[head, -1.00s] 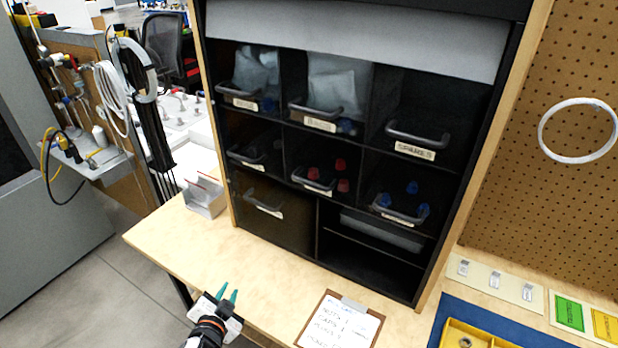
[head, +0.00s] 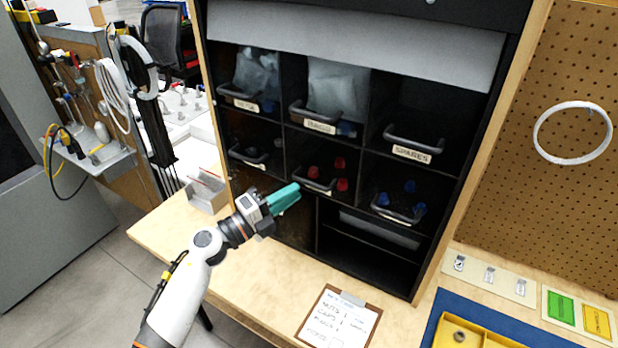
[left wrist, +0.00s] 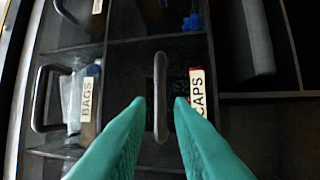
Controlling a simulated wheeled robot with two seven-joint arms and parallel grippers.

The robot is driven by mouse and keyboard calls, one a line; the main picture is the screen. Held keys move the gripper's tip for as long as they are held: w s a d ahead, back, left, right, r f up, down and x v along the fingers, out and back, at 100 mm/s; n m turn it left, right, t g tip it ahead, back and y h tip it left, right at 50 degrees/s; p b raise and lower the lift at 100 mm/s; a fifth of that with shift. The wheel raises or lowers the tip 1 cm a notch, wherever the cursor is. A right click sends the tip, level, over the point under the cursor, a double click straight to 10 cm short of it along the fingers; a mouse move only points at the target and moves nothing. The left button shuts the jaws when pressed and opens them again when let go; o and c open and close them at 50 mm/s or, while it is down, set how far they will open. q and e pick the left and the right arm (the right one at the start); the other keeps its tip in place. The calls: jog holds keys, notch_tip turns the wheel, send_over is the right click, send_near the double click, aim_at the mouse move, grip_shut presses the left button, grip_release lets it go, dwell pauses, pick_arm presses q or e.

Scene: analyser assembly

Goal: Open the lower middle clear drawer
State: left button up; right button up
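The lower middle clear drawer (head: 322,165) holds several red caps and has a grey handle (head: 316,184). It looks closed in its cabinet slot. In the left wrist view its handle (left wrist: 160,88) stands beside the CAPS label (left wrist: 198,92). My left gripper (head: 296,190) is open with teal fingers, just in front of the drawer's lower left side in the head view. In the left wrist view the gripper (left wrist: 160,104) has its fingertips on either side of the handle's line. I cannot tell whether they reach around it or touch it. My right gripper is out of view.
The BAGS drawer (head: 320,127) is directly above, and a drawer with blue caps (head: 400,200) is to the right. An open shelf (head: 365,262) lies below. A clipboard (head: 338,320) and a small box (head: 207,195) lie on the wooden bench (head: 255,270).

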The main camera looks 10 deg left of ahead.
aim_at(309, 183)
pick_arm(q)
jog(key=x, duration=0.6)
jog(key=shift+p, duration=0.35)
jog(key=shift+c, duration=0.6)
grip_shut()
